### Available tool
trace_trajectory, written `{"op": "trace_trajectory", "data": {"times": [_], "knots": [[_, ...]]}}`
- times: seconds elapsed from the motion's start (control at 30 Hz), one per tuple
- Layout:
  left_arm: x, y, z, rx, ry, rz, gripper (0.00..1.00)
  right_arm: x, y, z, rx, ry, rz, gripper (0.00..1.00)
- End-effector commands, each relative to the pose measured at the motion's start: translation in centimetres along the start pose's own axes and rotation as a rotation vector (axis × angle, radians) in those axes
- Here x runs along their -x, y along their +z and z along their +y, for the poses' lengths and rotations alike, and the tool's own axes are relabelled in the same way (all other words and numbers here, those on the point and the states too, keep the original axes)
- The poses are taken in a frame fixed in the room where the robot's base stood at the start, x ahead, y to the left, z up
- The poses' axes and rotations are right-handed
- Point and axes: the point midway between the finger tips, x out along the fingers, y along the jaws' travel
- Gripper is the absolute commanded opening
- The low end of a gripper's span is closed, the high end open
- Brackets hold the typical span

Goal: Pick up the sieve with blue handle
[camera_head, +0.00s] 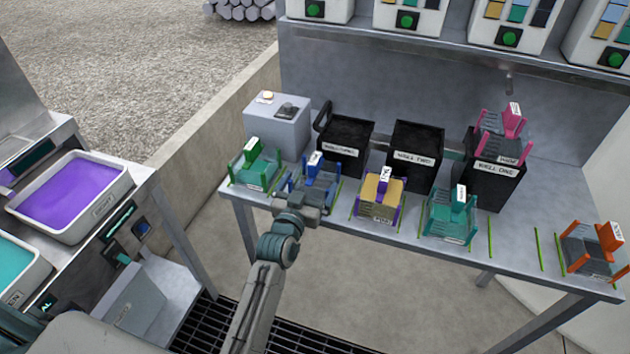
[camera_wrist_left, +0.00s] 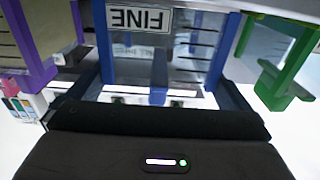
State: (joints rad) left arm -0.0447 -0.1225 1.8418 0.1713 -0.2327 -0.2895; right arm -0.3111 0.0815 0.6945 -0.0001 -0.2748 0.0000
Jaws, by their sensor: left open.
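The sieve with the blue handle (camera_head: 316,170) stands at the front edge of the metal bench, second from the left in the row. My left gripper (camera_head: 305,200) is in front of it and partly covers its lower front. In the left wrist view the sieve's blue frame (camera_wrist_left: 222,55) fills the upper middle, with a tag reading FINE upside down. My left gripper's dark body (camera_wrist_left: 158,135) lies just below it in that picture. The gripper is open; whether its fingers touch the sieve is hidden. My right gripper is not in view.
A green-handled sieve (camera_head: 255,168) stands close to its left, a purple-framed sieve (camera_head: 380,195) to its right. Teal (camera_head: 452,214) and orange (camera_head: 592,254) sieves stand farther right. Black wells (camera_head: 413,158) and a grey box (camera_head: 277,125) are behind. A purple-filled tray (camera_head: 75,190) is far left.

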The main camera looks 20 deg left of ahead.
Motion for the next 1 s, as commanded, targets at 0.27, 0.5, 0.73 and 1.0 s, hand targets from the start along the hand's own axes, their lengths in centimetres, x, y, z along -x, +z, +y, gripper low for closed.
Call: {"op": "trace_trajectory", "data": {"times": [0.27,0.5,0.73,1.0], "knots": [[-3.8,-0.2,0.0,0.0,0.0,-0.001,1.0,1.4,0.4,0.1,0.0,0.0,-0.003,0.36],[-5.1,0.0,-0.1,0.001,-0.001,-0.001,1.0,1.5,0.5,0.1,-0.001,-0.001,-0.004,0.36],[-5.0,0.1,-0.1,0.001,-0.001,-0.001,0.82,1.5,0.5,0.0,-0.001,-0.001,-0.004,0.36],[-5.0,0.0,-0.1,0.0,-0.001,-0.001,0.68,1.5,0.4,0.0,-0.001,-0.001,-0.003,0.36]]}}
